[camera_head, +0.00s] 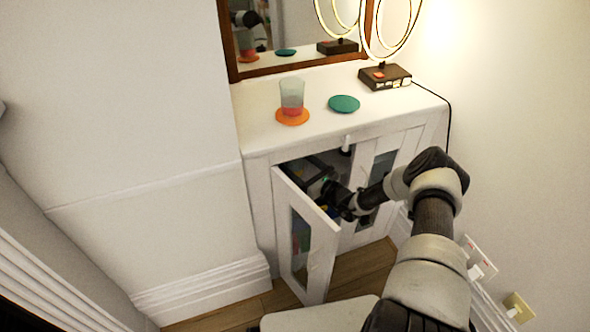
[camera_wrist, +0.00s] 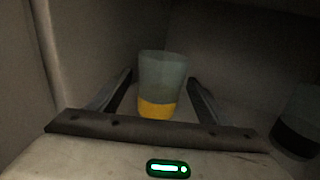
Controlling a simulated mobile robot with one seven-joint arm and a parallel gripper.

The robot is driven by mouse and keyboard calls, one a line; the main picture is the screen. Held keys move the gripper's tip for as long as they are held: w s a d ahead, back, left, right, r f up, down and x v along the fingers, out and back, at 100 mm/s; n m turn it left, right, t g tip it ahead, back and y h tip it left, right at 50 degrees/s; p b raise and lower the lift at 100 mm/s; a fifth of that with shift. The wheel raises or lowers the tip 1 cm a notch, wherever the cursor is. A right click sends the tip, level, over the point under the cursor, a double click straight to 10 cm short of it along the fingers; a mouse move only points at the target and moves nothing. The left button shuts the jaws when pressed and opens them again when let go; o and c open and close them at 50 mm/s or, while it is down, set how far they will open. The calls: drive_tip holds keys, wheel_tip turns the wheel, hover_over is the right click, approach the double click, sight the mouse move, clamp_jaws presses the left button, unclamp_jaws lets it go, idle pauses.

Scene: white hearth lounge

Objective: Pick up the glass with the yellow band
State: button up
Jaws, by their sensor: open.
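The glass with the yellow band (camera_wrist: 160,83) stands upright inside the cabinet, in the middle of the wrist view. Its band (camera_wrist: 155,109) is around the lower part. My gripper (camera_wrist: 158,84) is open, with one finger on each side of the glass and gaps visible between. In the head view my gripper (camera_head: 327,190) reaches into the opened cabinet (camera_head: 262,205); the yellow-band glass is not clear there.
Another glass with a dark band (camera_wrist: 297,125) stands at the right in the wrist view. The cabinet door (camera_head: 305,240) is open beside my arm. On top are a red-banded glass (camera_head: 292,94) on an orange coaster (camera_head: 292,118), a green coaster (camera_head: 344,103) and a lamp (camera_head: 385,76).

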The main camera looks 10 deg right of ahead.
drive_tip(key=shift+w+a, duration=0.3)
drive_tip(key=shift+w, duration=0.25)
drive_tip(key=shift+r, duration=0.1)
drive_tip(key=c, duration=1.3)
drive_tip(key=shift+o, duration=0.2)
